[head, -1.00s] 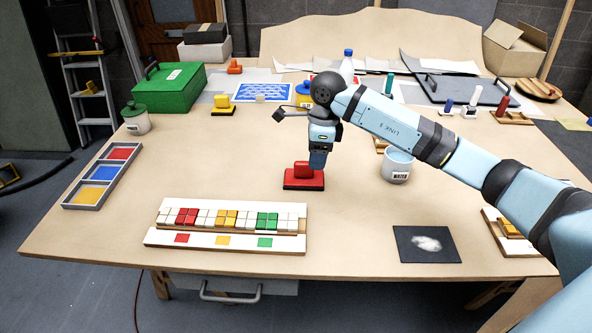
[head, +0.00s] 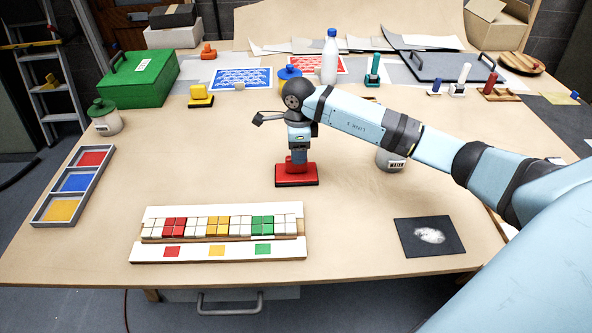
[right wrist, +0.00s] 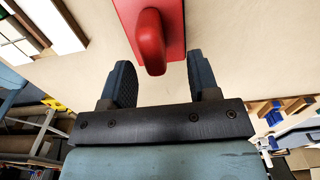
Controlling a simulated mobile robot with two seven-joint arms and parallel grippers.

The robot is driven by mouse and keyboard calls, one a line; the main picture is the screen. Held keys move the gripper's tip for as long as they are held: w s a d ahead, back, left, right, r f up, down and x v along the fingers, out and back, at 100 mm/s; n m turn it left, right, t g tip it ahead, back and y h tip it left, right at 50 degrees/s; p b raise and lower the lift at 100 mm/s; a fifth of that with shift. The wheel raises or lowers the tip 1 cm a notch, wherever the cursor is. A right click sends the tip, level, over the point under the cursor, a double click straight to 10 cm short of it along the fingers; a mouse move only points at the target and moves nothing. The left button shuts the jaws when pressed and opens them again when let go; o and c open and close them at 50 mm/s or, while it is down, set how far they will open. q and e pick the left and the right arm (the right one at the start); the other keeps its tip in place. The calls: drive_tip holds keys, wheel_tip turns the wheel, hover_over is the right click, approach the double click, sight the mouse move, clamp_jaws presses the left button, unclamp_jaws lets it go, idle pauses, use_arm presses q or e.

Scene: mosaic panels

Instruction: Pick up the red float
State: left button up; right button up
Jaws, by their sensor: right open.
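The red float (head: 296,181) lies flat on the table, a red block-like handle on top of a red plate with a dark underside. My right gripper (head: 298,158) is right above it, pointing down, and partly covers the handle in the head view. In the right wrist view the float's handle (right wrist: 150,42) shows just beyond the open fingers of my right gripper (right wrist: 161,76), roughly in line with the gap between them. The gripper is open and empty. My left gripper is in neither view.
A white rack of coloured tiles (head: 220,253) lies in front of the float. A grey tray (head: 72,188) of colour compartments is at the left. A water pot (head: 391,160) stands to the right, partly behind my arm. A dark mat (head: 430,250) lies at the front right. Table around the float is clear.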

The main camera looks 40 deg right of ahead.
sight(296, 167)
drive_tip(key=f, duration=0.2)
drive_tip(key=a+f+p, duration=0.1)
drive_tip(key=f, duration=0.1)
drive_tip(key=shift+s+f, duration=0.15)
drive_tip(key=shift+f, duration=0.05)
drive_tip(key=shift+d+f, duration=0.1)
drive_tip(key=shift+f, duration=0.25)
drive_tip(key=shift+c, duration=0.4)
clamp_jaws()
